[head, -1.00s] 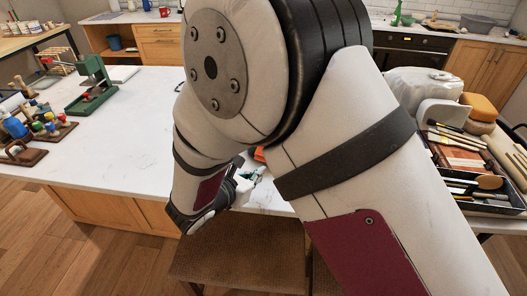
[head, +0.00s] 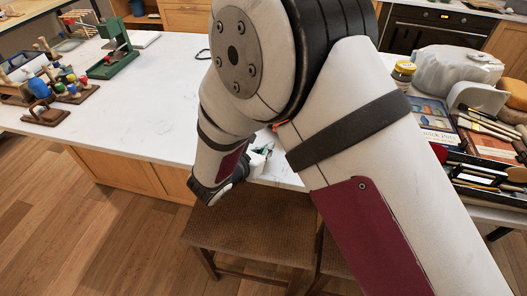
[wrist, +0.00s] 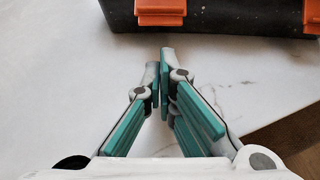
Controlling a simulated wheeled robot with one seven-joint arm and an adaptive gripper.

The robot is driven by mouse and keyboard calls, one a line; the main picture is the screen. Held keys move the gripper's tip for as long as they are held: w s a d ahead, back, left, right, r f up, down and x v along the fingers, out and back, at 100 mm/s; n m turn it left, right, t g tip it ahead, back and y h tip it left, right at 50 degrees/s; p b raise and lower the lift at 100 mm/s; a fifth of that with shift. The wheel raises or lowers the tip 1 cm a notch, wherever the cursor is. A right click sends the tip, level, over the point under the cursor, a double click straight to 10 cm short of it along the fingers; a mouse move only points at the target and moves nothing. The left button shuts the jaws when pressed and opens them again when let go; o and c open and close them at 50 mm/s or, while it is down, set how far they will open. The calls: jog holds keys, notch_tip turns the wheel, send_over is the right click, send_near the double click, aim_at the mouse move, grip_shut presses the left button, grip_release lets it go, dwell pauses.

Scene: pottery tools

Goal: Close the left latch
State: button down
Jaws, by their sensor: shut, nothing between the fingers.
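In the wrist view a black case (wrist: 235,20) with orange latches lies at the top edge, cut off by the frame. One orange latch (wrist: 160,12) is straight ahead of my fingertips, and another orange latch (wrist: 312,17) is at the right edge. Whether either is fastened I cannot tell. My gripper (wrist: 161,52), with teal finger pads, is shut and empty, a short way in front of the case and apart from it. In the head view my arm hides most of the case; only a sliver of orange shows.
A green press (head: 115,60) and a rack of tools stand farther left. A stool (head: 250,230) stands below the front edge. A jar (head: 403,72) and a tray of brushes (head: 485,175) are at the right.

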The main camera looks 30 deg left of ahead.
jog(key=shift+b+x, duration=0.65)
jog(key=shift+x, duration=1.3)
jog(key=shift+w+d+r+b, duration=0.1)
jog(key=shift+w+b, duration=0.05)
jog(key=shift+w, duration=1)
jog(key=shift+w+d+b, duration=0.15)
jog(key=shift+w, duration=1)
jog(key=shift+s+r+p, duration=0.2)
jog(key=shift+r+p, duration=0.7)
jog(key=shift+r, duration=0.25)
jog(key=shift+r+p+v, duration=0.3)
jog(key=shift+p+v, duration=1.05)
jog(key=shift+v, duration=0.2)
jog(key=shift+s+r+p, duration=0.1)
jog(key=shift+r+p, duration=0.45)
jog(key=shift+r, duration=0.05)
jog(key=w+r, duration=0.1)
jog(key=r, duration=0.1)
jog(key=w+r+b, duration=0.1)
jog(key=r, duration=0.1)
jog(key=shift+w+r, duration=0.15)
jog(key=shift+w, duration=0.05)
jog(key=shift+w+d+b, duration=0.15)
jog(key=shift+w+b, duration=0.65)
jog(key=shift+w, duration=0.15)
